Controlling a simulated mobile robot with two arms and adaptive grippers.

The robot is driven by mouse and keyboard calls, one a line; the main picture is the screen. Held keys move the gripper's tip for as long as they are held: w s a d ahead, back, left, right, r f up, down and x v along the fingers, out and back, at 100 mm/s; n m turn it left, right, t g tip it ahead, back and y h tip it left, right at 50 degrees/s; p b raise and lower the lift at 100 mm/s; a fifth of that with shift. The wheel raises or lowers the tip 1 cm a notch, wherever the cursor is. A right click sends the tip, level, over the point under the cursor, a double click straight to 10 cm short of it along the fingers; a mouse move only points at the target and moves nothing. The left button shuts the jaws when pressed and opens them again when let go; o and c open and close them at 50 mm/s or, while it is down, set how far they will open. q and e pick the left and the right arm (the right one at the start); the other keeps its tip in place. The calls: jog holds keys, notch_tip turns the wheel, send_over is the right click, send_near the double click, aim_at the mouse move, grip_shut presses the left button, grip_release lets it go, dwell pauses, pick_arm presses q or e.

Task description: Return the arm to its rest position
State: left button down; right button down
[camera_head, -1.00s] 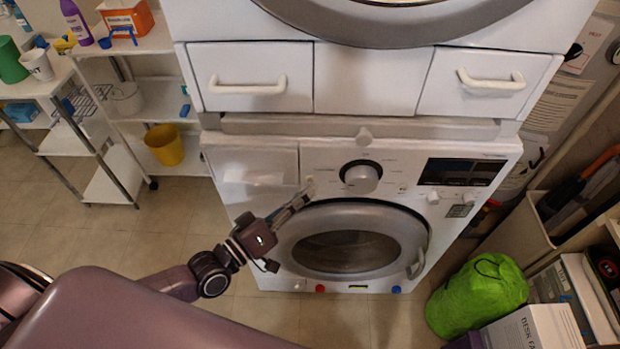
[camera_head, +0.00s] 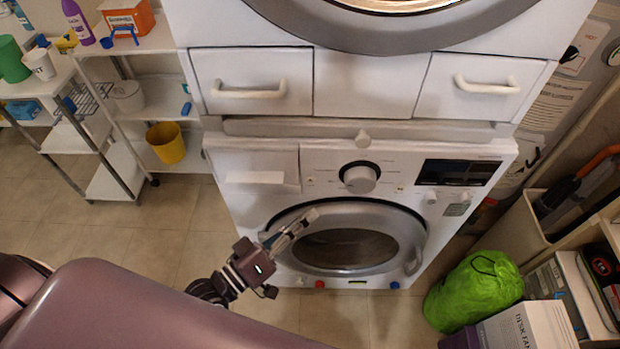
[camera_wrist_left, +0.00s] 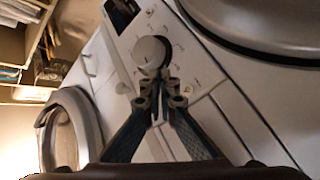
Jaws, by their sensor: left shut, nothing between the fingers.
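My left gripper (camera_head: 312,215) is shut and empty in the head view. It appears in front of the upper left of the lower washing machine's round door (camera_head: 345,250), below the control panel. In the left wrist view its two fingers (camera_wrist_left: 160,98) meet at the tips, with the round dial (camera_wrist_left: 150,55) behind them. The dial also shows in the head view (camera_head: 359,178), above and right of the fingertips. My left arm comes in from the lower left, partly hidden by a mauve part of my own body. My right gripper does not show.
A second machine with handled drawers (camera_head: 250,90) stands above. White shelves (camera_head: 150,100) with a yellow bucket (camera_head: 166,143) are at left. A green bag (camera_head: 474,290) and boxes (camera_head: 530,328) stand at lower right. Tiled floor is clear at left.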

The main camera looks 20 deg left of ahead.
pick_arm(q)
jog(key=shift+f, duration=0.1)
jog(key=a+f+y, duration=0.1)
jog(key=f, duration=0.4)
jog(key=a+f+m+g+y, duration=0.1)
jog(key=a+f, duration=0.1)
jog(key=f, duration=0.2)
jog(key=w+a+f+m+g+y, duration=0.1)
jog(key=f, duration=0.4)
jog(key=shift+a+f, duration=0.15)
jog(key=shift+f, duration=0.15)
jog(key=s+a+f+m+g+y, duration=0.1)
jog(key=s+a+f+g+y, duration=0.15)
jog(key=f, duration=0.55)
jog(key=s+a+f+m+g+y, duration=0.1)
jog(key=s+a+f+g, duration=0.15)
jog(key=f, duration=0.65)
jog(key=s+f+g+y, duration=0.1)
jog(key=s+f+g, duration=0.1)
jog(key=s+f, duration=0.4)
jog(key=s+a+f+m+g+y, duration=0.1)
jog(key=s+f+g, duration=0.2)
jog(key=s, duration=0.9)
jog(key=s+f+m+g+y, duration=0.1)
jog(key=s+f+g, duration=0.1)
jog(key=s+f, duration=0.7)
jog(key=shift+s+a+f+g, duration=0.25)
jog(key=shift+s+f+g, duration=0.15)
jog(key=shift+s, duration=0.1)
